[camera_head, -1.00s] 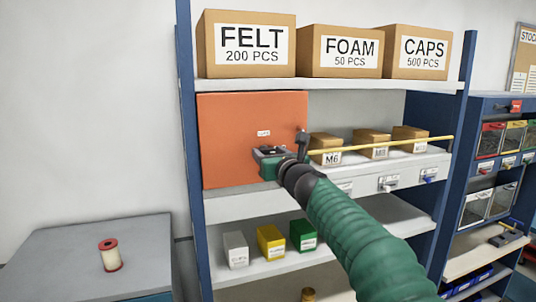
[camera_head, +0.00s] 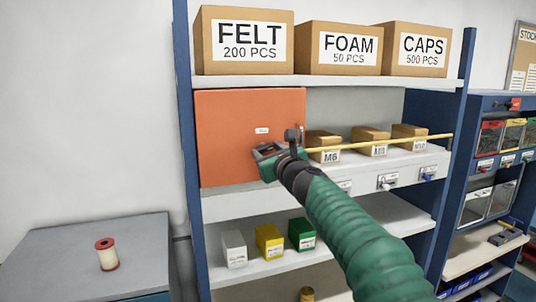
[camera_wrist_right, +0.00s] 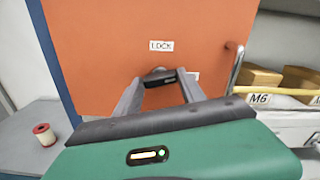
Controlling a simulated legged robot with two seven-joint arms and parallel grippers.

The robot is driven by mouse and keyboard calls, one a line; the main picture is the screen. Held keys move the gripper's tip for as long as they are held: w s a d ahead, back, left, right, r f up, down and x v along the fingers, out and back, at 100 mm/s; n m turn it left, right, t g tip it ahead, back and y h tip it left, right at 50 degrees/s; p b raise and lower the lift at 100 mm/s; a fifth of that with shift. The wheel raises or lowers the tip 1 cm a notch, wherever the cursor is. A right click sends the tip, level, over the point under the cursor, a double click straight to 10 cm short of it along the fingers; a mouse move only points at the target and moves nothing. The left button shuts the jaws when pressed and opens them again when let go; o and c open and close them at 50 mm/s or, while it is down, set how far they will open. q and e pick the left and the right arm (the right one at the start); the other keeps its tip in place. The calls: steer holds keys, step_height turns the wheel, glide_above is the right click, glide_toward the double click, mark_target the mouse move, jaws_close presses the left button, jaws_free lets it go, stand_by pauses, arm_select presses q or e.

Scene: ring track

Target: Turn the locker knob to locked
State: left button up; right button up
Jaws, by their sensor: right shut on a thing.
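The locker has an orange door (camera_head: 235,115), which looks closed and also fills the middle of the right wrist view (camera_wrist_right: 110,40). My right gripper (camera_head: 268,150) is at the door's lower right part. In the right wrist view its two grey fingers (camera_wrist_right: 158,82) reach to the dark knob (camera_wrist_right: 160,77) and are shut on it. A white label reading LOCK (camera_wrist_right: 161,45) sits just above the knob. A second label beside the knob is partly hidden by a finger. In the head view the gripper hides the knob, so its exact angle is unclear. My left gripper is not in view.
A grey upright handle (camera_wrist_right: 236,66) stands at the door's right edge. A thin yellow rod (camera_head: 400,144) runs in front of small cardboard boxes (camera_head: 370,134) on the right. A grey cabinet (camera_head: 60,255) with a spool (camera_head: 107,254) stands at left.

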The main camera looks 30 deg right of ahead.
steer(key=n, duration=0.2)
steer(key=n+b, duration=0.1)
steer(key=shift+w+f+n, duration=0.1)
steer(key=shift+f+n, duration=0.3)
steer(key=n+b, duration=0.1)
steer(key=n, duration=0.2)
steer(key=shift+n, duration=0.3)
steer(key=n+b, duration=0.1)
steer(key=n, duration=0.3)
steer(key=shift+b, duration=0.3)
steer(key=shift+r+n+b, duration=0.15)
steer(key=shift+n+b, duration=0.3)
steer(key=shift+n, duration=1.15)
steer(key=shift+r, duration=0.15)
